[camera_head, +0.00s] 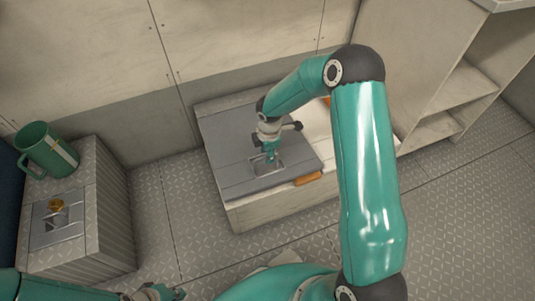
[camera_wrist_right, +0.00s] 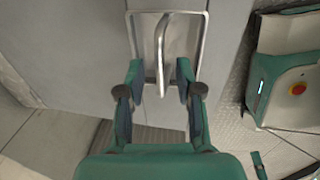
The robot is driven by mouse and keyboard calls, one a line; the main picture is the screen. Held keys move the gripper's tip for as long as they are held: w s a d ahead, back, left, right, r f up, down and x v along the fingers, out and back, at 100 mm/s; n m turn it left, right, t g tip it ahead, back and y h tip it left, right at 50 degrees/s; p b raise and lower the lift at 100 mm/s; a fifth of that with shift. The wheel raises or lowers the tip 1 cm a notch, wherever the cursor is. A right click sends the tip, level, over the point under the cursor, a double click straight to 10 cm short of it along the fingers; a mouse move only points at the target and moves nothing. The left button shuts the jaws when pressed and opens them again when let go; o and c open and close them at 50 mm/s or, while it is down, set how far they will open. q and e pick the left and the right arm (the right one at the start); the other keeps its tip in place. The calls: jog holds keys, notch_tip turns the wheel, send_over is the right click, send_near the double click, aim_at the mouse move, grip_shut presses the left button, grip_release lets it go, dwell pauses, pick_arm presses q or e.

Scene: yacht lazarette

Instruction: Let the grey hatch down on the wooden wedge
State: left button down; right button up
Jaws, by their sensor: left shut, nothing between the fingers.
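The grey hatch (camera_head: 225,150) lies over the left part of a pale box and looks nearly flat. The wooden wedge (camera_head: 308,178) is orange-brown and sits at the hatch's front right edge. I cannot tell how much of the wedge is under the hatch. My right gripper (camera_head: 270,158) is at the recessed handle of the hatch. In the right wrist view, my right gripper (camera_wrist_right: 160,78) is open, with its fingers apart on both sides of the handle bar (camera_wrist_right: 161,45). My left gripper (camera_head: 160,293) is shut and empty, low over the floor, away from the hatch.
Shelves (camera_head: 440,105) stand at the right. My right arm hides part of the box's right side. Floor between locker and box is clear.

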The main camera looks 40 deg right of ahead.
grip_shut()
jog(key=shift+r, duration=0.1)
dwell(0.4)
jog(key=shift+w+d+r+p, duration=0.1)
jog(key=shift+w+r+p, duration=0.15)
jog(key=shift+r+p, duration=0.35)
jog(key=shift+w+r+p, duration=0.25)
jog(key=shift+r+p, duration=0.3)
